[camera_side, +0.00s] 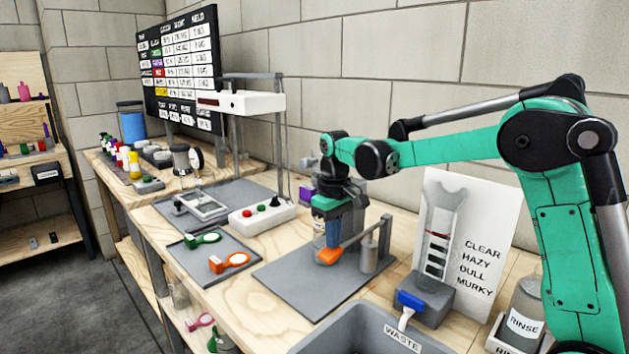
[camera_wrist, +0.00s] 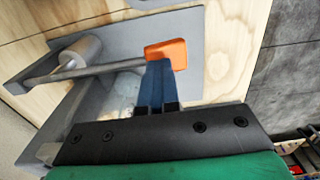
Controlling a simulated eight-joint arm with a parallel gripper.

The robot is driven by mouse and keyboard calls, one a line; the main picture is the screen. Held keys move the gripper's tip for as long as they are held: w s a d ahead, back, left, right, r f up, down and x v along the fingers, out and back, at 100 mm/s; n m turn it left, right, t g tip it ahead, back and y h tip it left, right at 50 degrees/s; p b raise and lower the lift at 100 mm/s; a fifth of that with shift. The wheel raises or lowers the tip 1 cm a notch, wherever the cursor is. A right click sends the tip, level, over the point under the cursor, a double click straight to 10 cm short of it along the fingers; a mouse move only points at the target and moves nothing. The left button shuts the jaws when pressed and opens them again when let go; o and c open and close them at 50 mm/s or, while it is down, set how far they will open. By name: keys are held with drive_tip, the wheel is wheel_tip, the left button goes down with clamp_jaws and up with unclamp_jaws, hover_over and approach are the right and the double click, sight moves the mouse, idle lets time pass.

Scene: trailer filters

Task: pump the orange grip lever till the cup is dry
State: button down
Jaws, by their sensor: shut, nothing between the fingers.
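The orange grip (camera_side: 328,257) is at the near end of a grey lever that slopes up to the right in the side view. In the wrist view the orange grip (camera_wrist: 166,52) is just beyond my fingertips. My gripper (camera_side: 331,243) points down over the grip, its blue fingers together and empty. In the wrist view my gripper (camera_wrist: 158,66) is at the grip's near edge; I cannot tell whether it touches. A clear vessel (camera_side: 318,226), perhaps the cup, is partly hidden behind my gripper; its contents cannot be made out.
A grey cylinder (camera_side: 369,254) stands beside the lever on a grey plate (camera_side: 300,294). Orange (camera_side: 230,262) and green (camera_side: 202,239) handled items lie on the left mat. A blue-topped grey block (camera_side: 425,300), the waste sink (camera_side: 345,334) and a rinse bottle (camera_side: 526,312) are at the right.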

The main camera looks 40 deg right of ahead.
drive_tip(key=shift+f, duration=0.3)
drive_tip(key=shift+r, duration=3.55)
drive_tip(key=shift+f, duration=0.1)
drive_tip(key=shift+f, duration=3.45)
drive_tip(key=shift+r, duration=3.55)
drive_tip(key=shift+f, duration=0.1)
